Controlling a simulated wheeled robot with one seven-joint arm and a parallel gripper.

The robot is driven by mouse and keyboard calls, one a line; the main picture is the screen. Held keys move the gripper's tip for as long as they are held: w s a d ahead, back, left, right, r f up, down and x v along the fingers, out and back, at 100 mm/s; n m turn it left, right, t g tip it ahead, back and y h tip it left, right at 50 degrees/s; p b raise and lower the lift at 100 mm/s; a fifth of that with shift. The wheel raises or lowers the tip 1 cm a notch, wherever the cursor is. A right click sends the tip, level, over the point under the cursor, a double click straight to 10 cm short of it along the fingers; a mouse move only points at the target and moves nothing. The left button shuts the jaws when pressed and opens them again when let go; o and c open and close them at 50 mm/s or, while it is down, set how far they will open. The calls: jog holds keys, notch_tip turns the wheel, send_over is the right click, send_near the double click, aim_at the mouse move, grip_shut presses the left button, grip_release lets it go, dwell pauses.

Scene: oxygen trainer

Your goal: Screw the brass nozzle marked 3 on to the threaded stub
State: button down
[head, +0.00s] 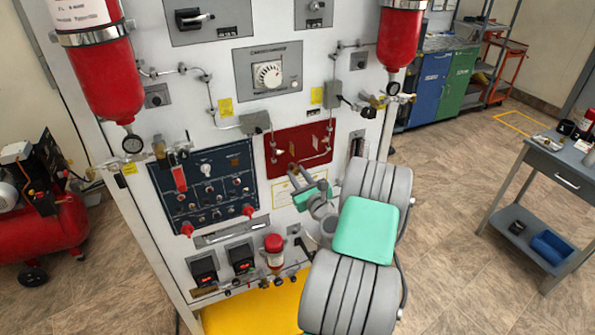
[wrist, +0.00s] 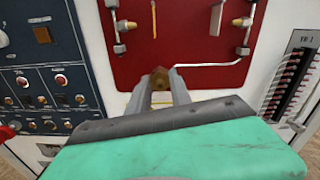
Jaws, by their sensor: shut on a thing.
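My gripper (wrist: 160,92) is shut on a small brass nozzle (wrist: 159,78), which sticks out past the fingertips toward the lower part of the red panel (wrist: 195,75). Any number on the nozzle is too small to read. In the head view, my gripper (head: 295,178) is in front of the lower edge of the red panel (head: 302,138). I cannot pick out the threaded stub for certain; the nozzle and fingers may cover it. I cannot tell whether the nozzle touches anything.
Brass-tipped fittings (wrist: 242,23) and a thin white pipe (wrist: 200,65) are on the red panel. A dark blue switch panel (head: 205,185) is to the left, with a slotted gauge (wrist: 292,85) to the right. A red flowmeter bottle (head: 273,247) and dark boxes sit below.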

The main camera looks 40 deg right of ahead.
jog(key=shift+f+m, duration=0.15)
jog(key=shift+m, duration=0.55)
jog(key=shift+a+m+p, duration=0.1)
jog(key=shift+m+p, duration=0.35)
jog(key=shift+m, duration=1.25)
jog(key=shift+m, duration=0.6)
jog(key=c, duration=1.2)
grip_release()
jog(key=shift+o, duration=0.2)
